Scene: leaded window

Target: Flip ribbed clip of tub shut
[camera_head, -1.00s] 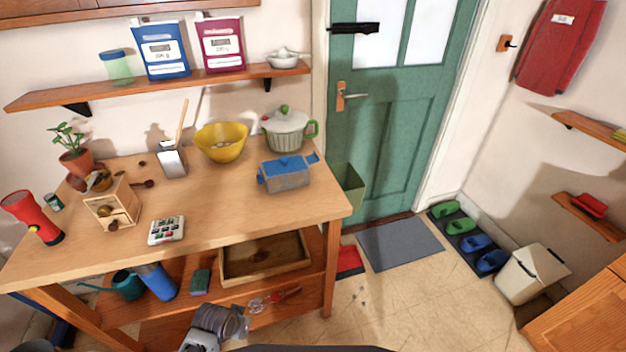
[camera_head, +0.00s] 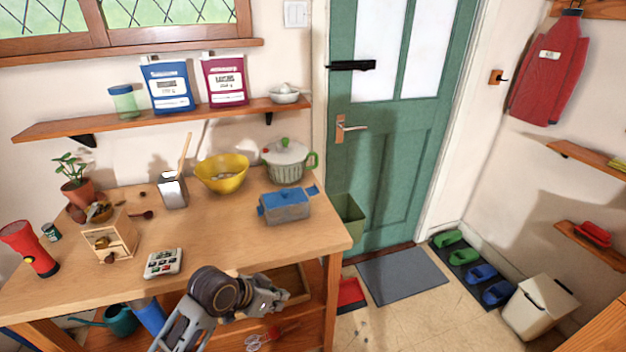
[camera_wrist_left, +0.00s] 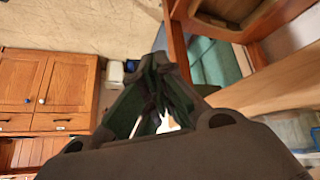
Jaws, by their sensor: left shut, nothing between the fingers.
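The tub (camera_head: 286,206) is a grey box with a blue lid and blue clips at its ends, standing near the right end of the wooden table. One clip (camera_head: 313,190) sticks out at its right end, and another (camera_head: 261,211) shows at its left end. I cannot make out ribs on either. My left gripper (camera_head: 284,300) is shut and empty, in front of the table's front edge, below and nearer than the tub. In the left wrist view its fingers (camera_wrist_left: 155,115) point away from the camera, and the tub is not seen there. My right gripper is not in view.
On the table (camera_head: 215,235) stand a yellow bowl (camera_head: 221,174), a lidded pot (camera_head: 287,163), a calculator-like device (camera_head: 164,263) and a small wooden box (camera_head: 110,238). A green bin (camera_head: 349,217) stands beyond the table's right end. Tabletop before the tub is clear.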

